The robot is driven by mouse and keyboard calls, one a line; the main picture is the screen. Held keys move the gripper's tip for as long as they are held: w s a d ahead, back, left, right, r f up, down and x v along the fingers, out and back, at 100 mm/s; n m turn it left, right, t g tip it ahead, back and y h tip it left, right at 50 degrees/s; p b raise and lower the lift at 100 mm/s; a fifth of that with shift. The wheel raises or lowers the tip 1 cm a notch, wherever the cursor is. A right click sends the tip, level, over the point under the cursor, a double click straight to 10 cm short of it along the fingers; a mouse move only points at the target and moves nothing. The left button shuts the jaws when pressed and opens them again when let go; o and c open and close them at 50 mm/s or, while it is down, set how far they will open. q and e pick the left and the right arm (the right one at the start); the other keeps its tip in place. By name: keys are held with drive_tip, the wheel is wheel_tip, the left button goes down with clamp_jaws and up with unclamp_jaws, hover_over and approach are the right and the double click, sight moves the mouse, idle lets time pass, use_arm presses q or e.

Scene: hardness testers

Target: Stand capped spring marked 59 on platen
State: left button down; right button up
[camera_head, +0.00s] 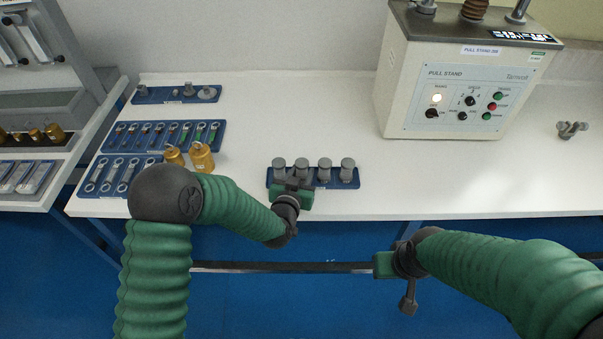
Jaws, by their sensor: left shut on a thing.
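Several grey capped springs stand upright in a row in a small blue tray (351,182) near the bench's front edge. One at the right end is a clear capped spring (347,169). Marks are too small to read, so I cannot tell which is 59. My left gripper (293,183) is at the tray's front left, shut on a capped spring, its fingers partly hiding the hold. My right gripper (384,265) is low in front of the bench edge, fingers not clear. I cannot make out the platen; the pull stand (455,85) is cut off at the top.
Blue trays of links (163,136) and a tray of small parts (177,94) lie at left. Two brass weights (202,157) stand beside them. Another tester (45,95) is at far left. A grey fitting (571,130) lies at right. The middle of the white bench (290,110) is clear.

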sight(302, 164)
use_arm(q)
drive_tip(key=shift+r, duration=0.1)
drive_tip(key=shift+r+p, duration=2.65)
drive_tip(key=shift+r, duration=0.8)
